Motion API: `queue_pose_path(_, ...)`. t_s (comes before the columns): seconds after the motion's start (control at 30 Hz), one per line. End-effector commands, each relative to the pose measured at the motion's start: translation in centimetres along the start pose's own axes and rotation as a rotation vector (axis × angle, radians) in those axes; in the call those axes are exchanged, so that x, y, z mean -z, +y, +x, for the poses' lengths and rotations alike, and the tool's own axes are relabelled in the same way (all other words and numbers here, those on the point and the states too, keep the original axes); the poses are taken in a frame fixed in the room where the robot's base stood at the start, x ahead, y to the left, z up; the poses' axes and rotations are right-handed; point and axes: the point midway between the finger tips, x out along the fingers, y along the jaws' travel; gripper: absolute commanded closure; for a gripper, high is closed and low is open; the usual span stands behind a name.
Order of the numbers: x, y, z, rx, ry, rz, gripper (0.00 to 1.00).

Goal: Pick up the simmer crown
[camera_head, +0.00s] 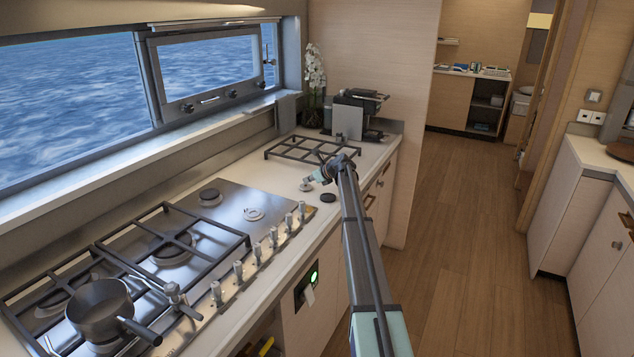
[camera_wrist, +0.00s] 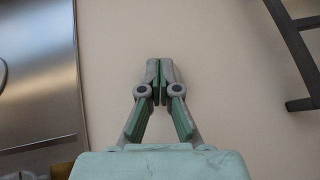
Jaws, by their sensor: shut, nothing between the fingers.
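A dark round cap (camera_head: 328,197) lies close by on the counter. In the wrist view my gripper (camera_wrist: 160,82) is shut and empty, pointing at bare counter. The ring does not show in the wrist view.
The steel hob (camera_head: 235,200) has an uncapped burner (camera_head: 254,213) and a row of knobs. A pot (camera_head: 100,310) stands front left on the grates. A loose grate (camera_head: 300,149) lies behind my gripper; its dark bars also show in the wrist view (camera_wrist: 292,45).

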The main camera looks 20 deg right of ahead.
Motion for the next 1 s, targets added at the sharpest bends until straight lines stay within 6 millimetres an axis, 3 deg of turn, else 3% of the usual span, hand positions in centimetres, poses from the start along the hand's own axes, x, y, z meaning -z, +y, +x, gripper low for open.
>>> queue_pose_path(0.63,1.8,0.1,0.9,-0.003,0.006,-0.001,1.0)
queue_pose_path(0.77,2.7,0.2,-0.2,-0.002,0.008,0.0,1.0)
queue_pose_path(0.9,4.3,0.3,-2.8,-0.001,0.006,0.0,1.0)
queue_pose_path(1.0,4.0,0.1,-2.5,-0.002,0.004,-0.002,1.0)
